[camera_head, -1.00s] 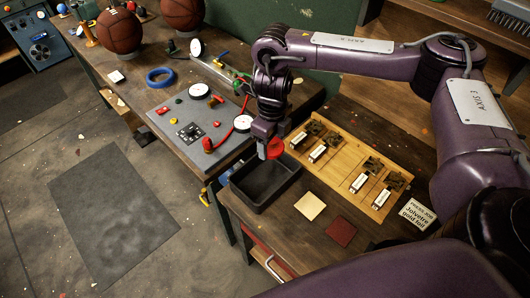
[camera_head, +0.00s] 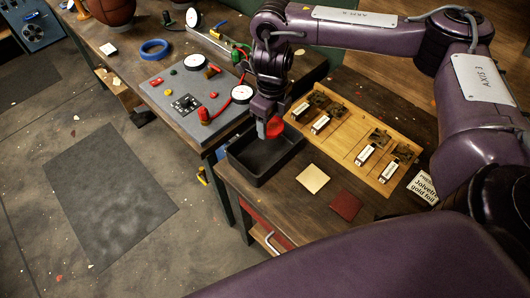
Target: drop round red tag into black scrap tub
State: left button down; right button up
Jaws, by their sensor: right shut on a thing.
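The round red tag (camera_head: 274,127) is held in my right gripper (camera_head: 268,132). The tag hangs above the far part of the black scrap tub (camera_head: 262,178), apart from the tub's floor. The tub is an open rectangular tray on the lower wooden bench, and the inside that shows looks empty. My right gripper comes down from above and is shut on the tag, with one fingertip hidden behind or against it. My left gripper is not in view.
A wooden board (camera_head: 353,144) with several labelled pieces lies right of the tub. A cream square (camera_head: 313,178) and a dark red square (camera_head: 345,205) lie in front of it. A grey panel (camera_head: 188,95) with gauges stands on the left bench.

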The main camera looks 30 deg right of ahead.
jog(key=o, duration=1.1)
jog(key=shift+c, duration=0.2)
jog(key=shift+r, duration=0.1)
notch_tip(320, 180, up, 8)
jog(key=shift+f+p, duration=0.15)
jog(key=shift+p, duration=0.45)
